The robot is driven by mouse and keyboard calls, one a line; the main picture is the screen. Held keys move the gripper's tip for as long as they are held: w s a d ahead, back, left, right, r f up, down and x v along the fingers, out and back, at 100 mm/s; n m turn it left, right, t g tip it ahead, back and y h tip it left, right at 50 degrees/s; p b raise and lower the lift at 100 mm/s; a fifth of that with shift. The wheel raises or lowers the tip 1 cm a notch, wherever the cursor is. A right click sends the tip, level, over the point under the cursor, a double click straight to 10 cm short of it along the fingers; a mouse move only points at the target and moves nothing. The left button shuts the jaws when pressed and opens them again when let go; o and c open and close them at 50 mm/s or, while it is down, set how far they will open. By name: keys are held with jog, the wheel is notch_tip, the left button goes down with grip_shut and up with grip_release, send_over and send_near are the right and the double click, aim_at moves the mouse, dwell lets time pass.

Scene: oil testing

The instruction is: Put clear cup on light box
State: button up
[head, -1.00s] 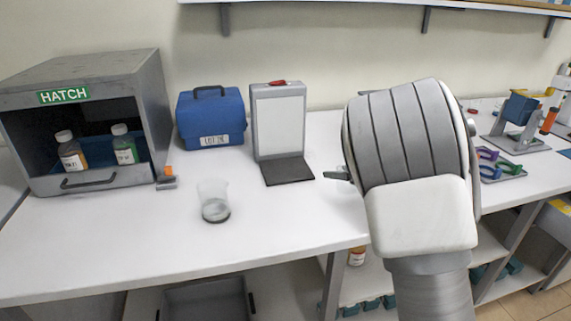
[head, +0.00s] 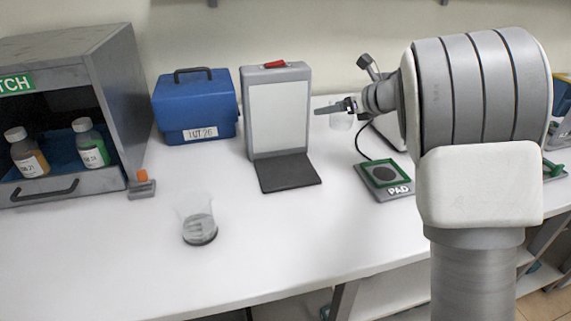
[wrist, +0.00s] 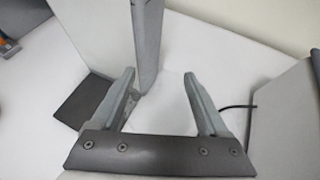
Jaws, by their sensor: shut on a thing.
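My gripper (head: 336,106) is shut on a small clear cup (head: 341,121) and holds it above the counter, just right of the light box. The light box (head: 277,118) is an upright grey case with a white panel, a red switch on top and a dark foot plate (head: 290,174) in front. In the wrist view, my fingers (wrist: 161,85) stand apart around the faint, nearly invisible cup. The light box (wrist: 146,40) is close beyond the left finger, with its foot plate (wrist: 82,103) at left.
A clear beaker (head: 198,228) stands on the white counter (head: 130,255). A blue case (head: 195,106) is left of the light box, and a grey hatch (head: 122,95) with bottles is further left. A pad device (head: 397,188) with a cable is at right.

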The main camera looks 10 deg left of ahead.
jog(key=shift+w+a+r, duration=0.1)
jog(key=shift+w, duration=0.05)
jog(key=s+a+f+b, duration=0.1)
jog(key=s+a+f, duration=0.1)
jog(key=s+a+f+b, duration=0.1)
jog(key=s+a+f, duration=0.1)
jog(key=s+a, duration=0.1)
jog(key=s+a+f+b, duration=0.2)
jog(key=s+a+f, duration=0.1)
jog(key=shift+s+a, duration=0.1)
notch_tip(320, 180, down, 4)
jog(key=shift+b, duration=0.85)
jog(key=shift+r, duration=0.1)
jog(key=o, duration=1.3)
jog(key=shift+c, duration=0.2)
jog(key=shift+r, duration=0.1)
